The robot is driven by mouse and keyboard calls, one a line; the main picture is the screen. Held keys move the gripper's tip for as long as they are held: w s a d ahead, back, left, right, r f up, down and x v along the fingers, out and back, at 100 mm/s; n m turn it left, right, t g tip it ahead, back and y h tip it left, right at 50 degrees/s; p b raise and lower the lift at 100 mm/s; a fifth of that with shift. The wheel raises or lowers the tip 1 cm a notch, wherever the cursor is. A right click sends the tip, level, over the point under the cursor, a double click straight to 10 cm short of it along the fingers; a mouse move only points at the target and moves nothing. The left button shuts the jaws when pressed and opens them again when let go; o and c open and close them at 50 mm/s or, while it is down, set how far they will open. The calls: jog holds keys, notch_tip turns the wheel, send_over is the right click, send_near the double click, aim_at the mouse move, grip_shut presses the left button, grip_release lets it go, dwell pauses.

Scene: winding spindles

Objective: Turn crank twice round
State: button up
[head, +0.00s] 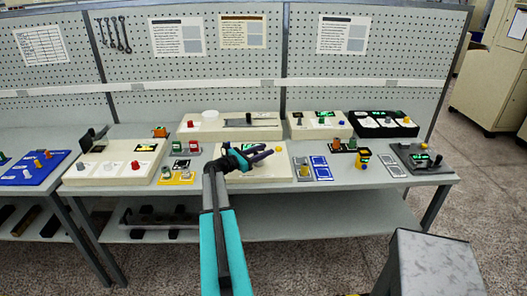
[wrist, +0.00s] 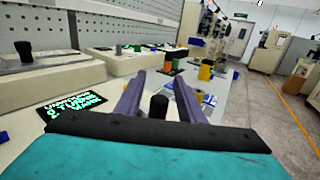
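A beige box (head: 267,174) stands at the middle front of the bench, partly hidden by my arm and gripper. In the wrist view, a black knob (wrist: 158,106), which looks like the crank's handle, stands upright between my two purple fingers, with a gap visible on each side. My gripper (head: 268,155) is open over the box; it also shows in the wrist view (wrist: 161,76). A dark display (wrist: 72,116) with green text lies left of the knob. The crank's arm and the knob's base are hidden by my gripper.
A long beige box (head: 213,130) with a black lever stands behind. Blue cards (head: 321,168) lie farther right. A pegboard (head: 190,65) rises behind the bench.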

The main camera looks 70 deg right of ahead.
grip_shut()
jog(key=shift+w+m, duration=0.1)
jog(key=shift+m, duration=0.2)
jog(key=shift+w+f+m+g+y, duration=0.15)
jog(key=shift+m+g+y, duration=0.15)
jog(key=shift+g+y, duration=0.35)
jog(key=shift+w+a+m+g+y+b, duration=0.15)
jog(key=shift+m+g+y+b, duration=0.1)
jog(key=shift+m+g+y, duration=0.55)
jog(key=shift+w+a+m+g+y+b, duration=0.1)
jog(key=shift+a+m+g+y+b, duration=0.1)
jog(key=shift+m+g+y, duration=0.5)
jog(key=shift+a+m+g+y, duration=0.15)
jog(key=shift+m+g+y, duration=0.2)
jog(key=shift+y, duration=0.3)
